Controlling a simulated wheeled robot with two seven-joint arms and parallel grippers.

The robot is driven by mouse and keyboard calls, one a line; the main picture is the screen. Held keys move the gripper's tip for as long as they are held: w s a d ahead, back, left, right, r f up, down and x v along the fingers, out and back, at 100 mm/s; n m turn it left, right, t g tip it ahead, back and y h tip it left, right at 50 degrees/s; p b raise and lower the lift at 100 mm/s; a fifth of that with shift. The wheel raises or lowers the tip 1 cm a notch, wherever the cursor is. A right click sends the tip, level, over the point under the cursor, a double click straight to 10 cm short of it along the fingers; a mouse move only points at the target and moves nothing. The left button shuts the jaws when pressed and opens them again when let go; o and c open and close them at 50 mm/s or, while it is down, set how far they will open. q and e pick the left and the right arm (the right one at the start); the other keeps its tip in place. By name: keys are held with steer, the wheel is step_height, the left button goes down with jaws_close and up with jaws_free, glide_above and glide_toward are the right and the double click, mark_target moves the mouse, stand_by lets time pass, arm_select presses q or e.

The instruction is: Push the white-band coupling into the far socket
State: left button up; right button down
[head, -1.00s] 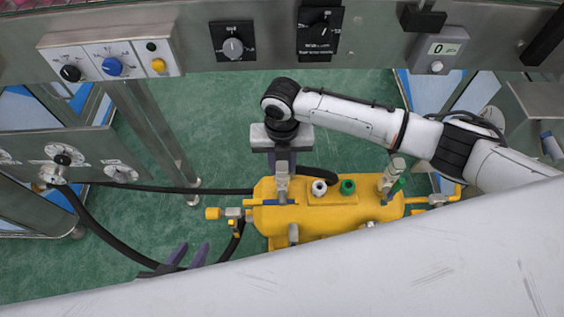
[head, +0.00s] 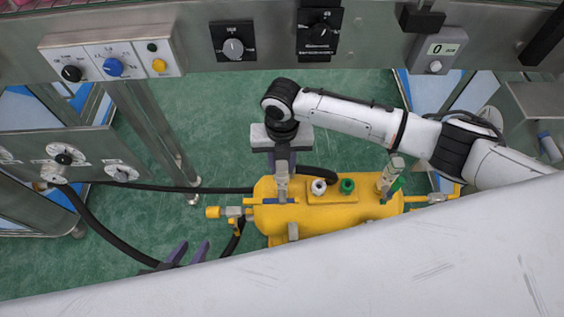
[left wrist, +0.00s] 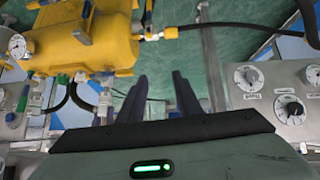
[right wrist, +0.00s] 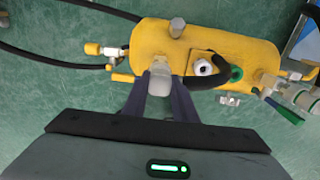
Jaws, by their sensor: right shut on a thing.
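My right gripper (right wrist: 160,92) is shut on a pale grey coupling (right wrist: 160,77), held above the yellow tank (right wrist: 145,40). A white band on it cannot be made out. A black hose (right wrist: 212,82) curves right beside the coupling. In the right wrist view, a grey upright fitting (right wrist: 177,27) stands farther back on the tank, apart from the coupling; I cannot tell if it is the far socket. In the head view, the right gripper (head: 282,178) overlaps the tank's far-left part. My left gripper (head: 188,253) is open and empty, left of the tank.
A white-ringed fitting (head: 319,187) and a green-ringed fitting (head: 347,186) sit on the tank's top. A grey post (head: 293,231) stands on its near side. Gauges and a green handle are at its right end. Hoses (head: 100,229) run left. Control panels border the green floor.

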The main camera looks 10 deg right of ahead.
steer(key=shift+f, duration=0.1)
steer(key=c, duration=1.4)
jaws_free()
steer(key=shift+o, duration=0.2)
step_height(320, 180, up, 10)
steer(key=p, duration=0.1)
steer(key=shift+p, duration=0.35)
